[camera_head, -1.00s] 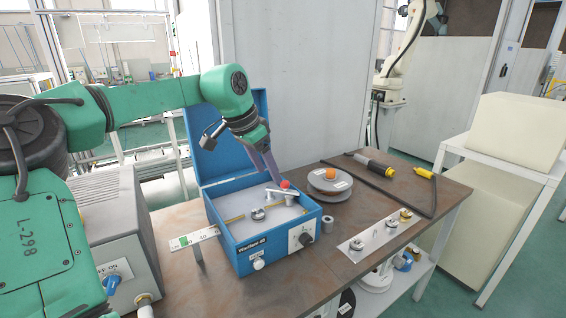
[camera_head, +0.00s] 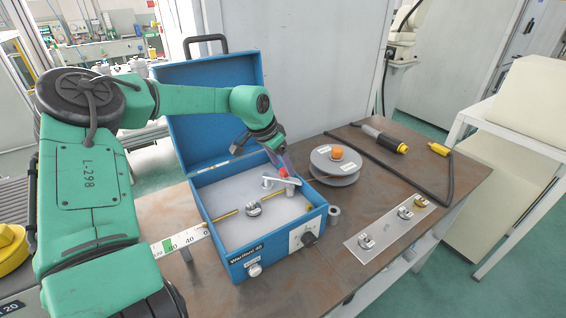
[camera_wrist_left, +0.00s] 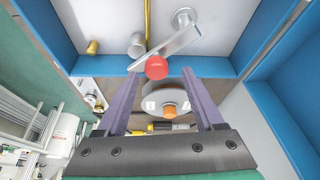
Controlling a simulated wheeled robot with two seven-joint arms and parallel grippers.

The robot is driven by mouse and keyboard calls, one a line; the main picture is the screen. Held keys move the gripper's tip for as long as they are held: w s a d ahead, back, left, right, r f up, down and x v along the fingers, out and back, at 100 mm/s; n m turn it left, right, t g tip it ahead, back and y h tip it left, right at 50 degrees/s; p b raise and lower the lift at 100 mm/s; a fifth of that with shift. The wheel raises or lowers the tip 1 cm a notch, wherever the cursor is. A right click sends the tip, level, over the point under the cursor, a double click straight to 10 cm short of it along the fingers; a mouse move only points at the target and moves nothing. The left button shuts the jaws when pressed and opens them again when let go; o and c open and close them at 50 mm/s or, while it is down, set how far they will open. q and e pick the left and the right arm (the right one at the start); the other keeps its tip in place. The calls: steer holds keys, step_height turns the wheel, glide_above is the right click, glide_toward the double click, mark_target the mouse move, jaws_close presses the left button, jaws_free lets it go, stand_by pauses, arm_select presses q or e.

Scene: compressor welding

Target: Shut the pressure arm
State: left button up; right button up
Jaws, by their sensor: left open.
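The pressure arm (camera_head: 283,181) is a silver lever with a red knob (camera_head: 283,172), near the right side inside the open blue box (camera_head: 245,262). In the left wrist view the lever (camera_wrist_left: 165,47) runs slantwise from a round pivot, and the red knob (camera_wrist_left: 156,67) shows just beyond and between the fingertips. My left gripper (camera_head: 279,161) is open, its purple fingers pointing down at the knob; whether they touch it I cannot tell. It also shows in the left wrist view (camera_wrist_left: 162,82) with nothing clamped. My right gripper is out of view.
The box's raised lid (camera_head: 212,105) stands behind. A grey spool (camera_head: 335,168) with an orange top sits to the right. A metal strip (camera_head: 390,228) with small clamps, a black cable (camera_head: 447,180) and yellow-ended tools lie on the brown table (camera_head: 395,180). A white scale (camera_head: 180,242) juts out left.

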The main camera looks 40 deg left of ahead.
arm_select(q)
steer(key=shift+w+d+f, duration=0.15)
steer(key=shift+f, duration=0.3)
steer(key=shift+d+f, duration=0.1)
steer(key=shift+d, duration=0.1)
steer(key=shift+a, duration=0.1)
steer(key=shift+c, duration=0.3)
jaws_close()
steer(key=shift+w, duration=0.1)
stand_by(0.5)
